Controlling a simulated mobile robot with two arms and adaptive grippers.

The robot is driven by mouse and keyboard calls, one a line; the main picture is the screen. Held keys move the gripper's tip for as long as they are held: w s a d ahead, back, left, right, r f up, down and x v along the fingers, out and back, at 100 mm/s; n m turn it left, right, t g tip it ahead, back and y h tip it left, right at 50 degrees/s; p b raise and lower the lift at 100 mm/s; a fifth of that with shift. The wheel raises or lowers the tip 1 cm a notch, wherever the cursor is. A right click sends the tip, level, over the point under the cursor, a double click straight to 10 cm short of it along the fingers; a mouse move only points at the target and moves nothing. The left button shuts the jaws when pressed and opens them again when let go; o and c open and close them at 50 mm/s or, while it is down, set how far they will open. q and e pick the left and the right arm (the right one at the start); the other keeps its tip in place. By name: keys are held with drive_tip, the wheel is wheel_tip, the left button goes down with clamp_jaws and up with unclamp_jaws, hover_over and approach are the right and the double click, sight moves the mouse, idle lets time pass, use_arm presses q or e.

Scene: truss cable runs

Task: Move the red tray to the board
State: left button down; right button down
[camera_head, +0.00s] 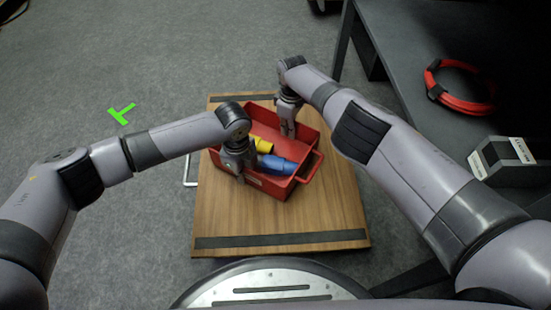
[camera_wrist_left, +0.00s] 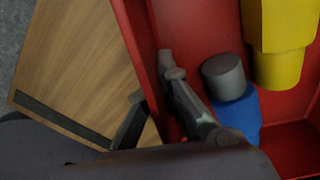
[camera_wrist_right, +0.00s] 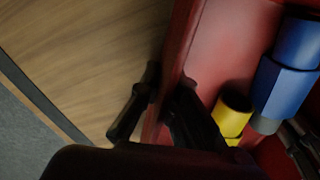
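The red tray (camera_head: 262,184) is over the wooden board (camera_head: 222,222), inside its outline; I cannot tell if it rests on it or hangs just above. It holds a yellow piece (camera_head: 262,145) and a blue piece (camera_head: 277,164). My left gripper (camera_head: 238,166) is at the tray's left wall, with one finger inside and one outside in the left wrist view (camera_wrist_left: 152,85). My right gripper (camera_head: 288,128) is at the far wall, its fingers close on both sides of it in the right wrist view (camera_wrist_right: 168,80). Both appear shut on the wall.
The board has dark strips (camera_head: 283,240) along its edges and lies on grey carpet. A dark table (camera_head: 405,60) at right bears a red cable coil (camera_head: 459,88) and a grey block (camera_head: 506,155).

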use_arm(q)
drive_tip(key=c, duration=2.3)
unclamp_jaws()
drive_tip(key=shift+s+a+f, duration=0.1)
drive_tip(key=shift+f, duration=0.2)
use_arm(e)
drive_tip(key=c, duration=2.3)
unclamp_jaws()
drive_tip(key=shift+w+d+f, duration=0.1)
drive_tip(key=shift+d+f, duration=0.05)
drive_tip(key=shift+f, duration=0.05)
use_arm(q)
drive_tip(key=o, duration=0.5)
drive_tip(key=shift+r, duration=0.15)
use_arm(e)
drive_tip(key=o, duration=0.5)
drive_tip(key=shift+r, duration=0.1)
use_arm(q)
wheel_tip(320, 180, up, 12)
drive_tip(key=shift+f, duration=0.1)
use_arm(e)
drive_tip(key=shift+r, duration=3.7)
